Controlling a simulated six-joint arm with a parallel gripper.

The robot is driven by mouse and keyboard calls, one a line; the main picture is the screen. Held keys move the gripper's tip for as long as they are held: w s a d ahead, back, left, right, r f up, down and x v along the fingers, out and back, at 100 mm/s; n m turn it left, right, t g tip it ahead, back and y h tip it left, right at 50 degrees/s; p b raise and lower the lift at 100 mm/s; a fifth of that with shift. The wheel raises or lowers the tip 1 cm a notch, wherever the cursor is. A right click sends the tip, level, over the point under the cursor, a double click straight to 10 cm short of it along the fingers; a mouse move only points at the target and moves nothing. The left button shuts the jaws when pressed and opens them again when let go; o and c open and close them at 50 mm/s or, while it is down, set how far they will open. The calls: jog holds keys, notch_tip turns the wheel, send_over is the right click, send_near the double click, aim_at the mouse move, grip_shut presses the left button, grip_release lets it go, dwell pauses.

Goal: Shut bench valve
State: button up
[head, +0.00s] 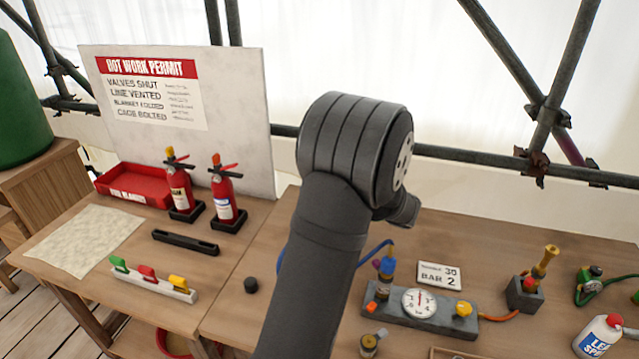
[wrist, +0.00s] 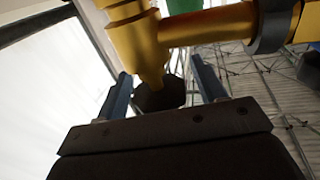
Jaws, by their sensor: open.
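The grey bench block (head: 440,314) carries a round white gauge (head: 419,302), a small yellow knob (head: 463,309) on its right and an upright blue and brass fitting (head: 385,278) on its left. I cannot tell which of these is the bench valve. In the wrist view, my gripper (wrist: 164,90) is open, its two blue-grey fingers apart. A gold-coloured fitting (wrist: 135,45) looms close in front, with a dark, blunt piece (wrist: 160,96) showing between the fingers. Contact cannot be made out. In the head view, my arm hides the gripper.
A brass torch-like piece (head: 545,262) in a dark block, a green-hosed fitting (head: 590,287) and a white bottle (head: 598,337) stand to the right. Two red extinguishers (head: 223,190), a red tray (head: 132,186) and a coloured-clip rack (head: 150,280) are left. Scaffold tubes (head: 480,160) cross behind.

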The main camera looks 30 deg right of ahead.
jog(key=shift+c, duration=0.2)
jog(key=c, duration=0.9)
jog(key=shift+w+d+m+t+h, duration=0.1)
jog(key=shift+m+t+h, duration=0.45)
jog(key=shift+m+h, duration=0.45)
jog(key=shift+w+d+m+t+h, duration=0.1)
jog(key=shift+m+t+h, duration=0.5)
jog(key=shift+h, duration=0.7)
jog(key=shift+c, duration=0.2)
jog(key=o, duration=1)
jog(key=shift+v, duration=3.8)
jog(key=shift+r, duration=0.1)
